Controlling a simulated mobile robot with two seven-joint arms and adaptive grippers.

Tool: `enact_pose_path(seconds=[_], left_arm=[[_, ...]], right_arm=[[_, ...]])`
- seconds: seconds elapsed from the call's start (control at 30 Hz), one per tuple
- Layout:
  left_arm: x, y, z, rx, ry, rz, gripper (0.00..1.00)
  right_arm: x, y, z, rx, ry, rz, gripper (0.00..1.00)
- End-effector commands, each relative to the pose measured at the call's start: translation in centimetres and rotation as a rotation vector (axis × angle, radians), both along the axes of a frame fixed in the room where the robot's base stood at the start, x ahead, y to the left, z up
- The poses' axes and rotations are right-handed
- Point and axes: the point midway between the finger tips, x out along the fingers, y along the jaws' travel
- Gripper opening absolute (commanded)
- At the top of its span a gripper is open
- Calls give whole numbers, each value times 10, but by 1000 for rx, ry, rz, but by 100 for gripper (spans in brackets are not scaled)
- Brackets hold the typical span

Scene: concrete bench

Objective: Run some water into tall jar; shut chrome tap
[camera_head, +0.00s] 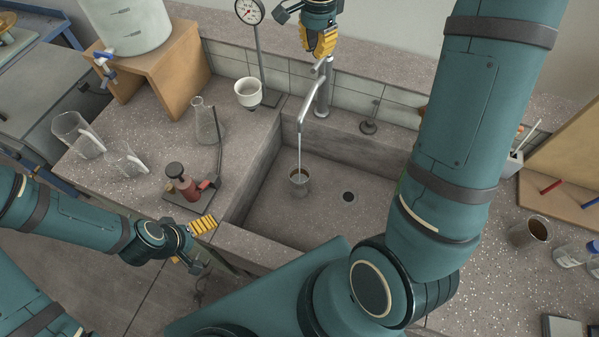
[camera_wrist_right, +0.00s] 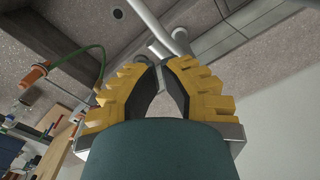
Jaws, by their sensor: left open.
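The chrome tap (camera_head: 323,88) stands at the back of the sink, and a thin stream of water runs from its spout. What appears to be the tall jar (camera_head: 299,187) stands upright in the sink under the stream, with its mouth open upward. My right gripper (camera_head: 318,52) is just above and behind the tap's top; its fingertips (camera_wrist_right: 160,66) are nearly together in the wrist view, with the chrome tube (camera_wrist_right: 154,24) beyond them. Whether they touch the tap's lever is unclear. My left gripper (camera_head: 207,244) is open and empty in front of the left counter.
The stone sink (camera_head: 260,215) has a dark drain (camera_head: 348,196) right of the jar. A burner stand (camera_head: 185,184), flask (camera_head: 205,122), glass beakers (camera_head: 78,137) and white cup (camera_head: 248,92) are on the left counter. A brown-filled beaker (camera_head: 528,232) stands at right.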

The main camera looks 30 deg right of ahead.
Motion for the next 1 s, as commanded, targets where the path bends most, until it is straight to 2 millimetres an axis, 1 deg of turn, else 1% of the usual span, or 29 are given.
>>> enact_pose_path(seconds=[0.17,0.53,0.77,1.0], left_arm=[[0,0,-5,0,0,0,100],[0,0,-32,0,0,0,100],[0,0,-23,0,0,0,100],[0,0,-5,0,0,0,100]], right_arm=[[0,0,-8,0,1,0,0],[0,0,-48,0,2,0,0],[0,0,-38,0,0,0,0],[0,0,-15,0,-1,0,0]])
